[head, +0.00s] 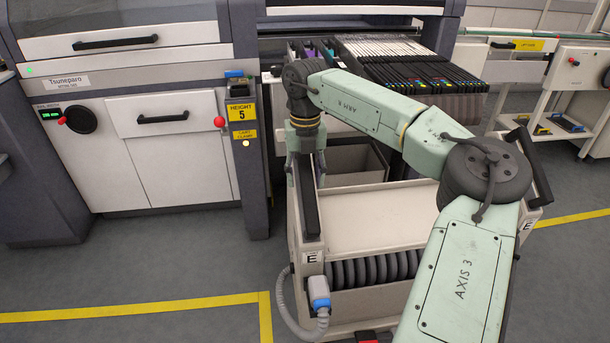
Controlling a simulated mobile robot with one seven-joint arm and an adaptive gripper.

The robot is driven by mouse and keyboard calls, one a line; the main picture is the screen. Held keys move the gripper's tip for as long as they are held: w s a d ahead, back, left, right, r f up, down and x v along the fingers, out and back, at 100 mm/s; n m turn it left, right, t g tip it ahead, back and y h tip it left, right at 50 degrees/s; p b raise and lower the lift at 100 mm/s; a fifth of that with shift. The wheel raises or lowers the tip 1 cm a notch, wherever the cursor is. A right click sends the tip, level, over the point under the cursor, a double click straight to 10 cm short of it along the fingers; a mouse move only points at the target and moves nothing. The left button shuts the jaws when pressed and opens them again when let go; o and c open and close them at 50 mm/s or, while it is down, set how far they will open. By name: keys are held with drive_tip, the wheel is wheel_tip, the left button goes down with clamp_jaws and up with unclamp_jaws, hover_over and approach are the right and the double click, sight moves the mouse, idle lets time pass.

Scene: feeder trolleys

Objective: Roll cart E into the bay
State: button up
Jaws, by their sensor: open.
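Cart E (375,215) is a cream trolley with "E" labels on its front corners. It stands in front of the bay (277,60), its far end with the feeders at the opening. How far in it reaches is partly hidden by my arm. A black handle bar (310,205) runs along the cart's left side. My gripper (306,178) points down over the far end of this bar, its open fingers appearing one on each side. I cannot tell whether they touch it.
The machine's dark post (252,185) stands close left of the cart, with a "HEIGHT 5" sign and a lit yellow lamp under "CART CLAMP". A grey hose with a blue-banded plug (320,300) hangs at the cart's front left corner. Another trolley (575,95) stands right. Floor at left is clear.

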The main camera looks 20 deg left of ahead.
wheel_tip(320, 180, up, 12)
idle(0.6)
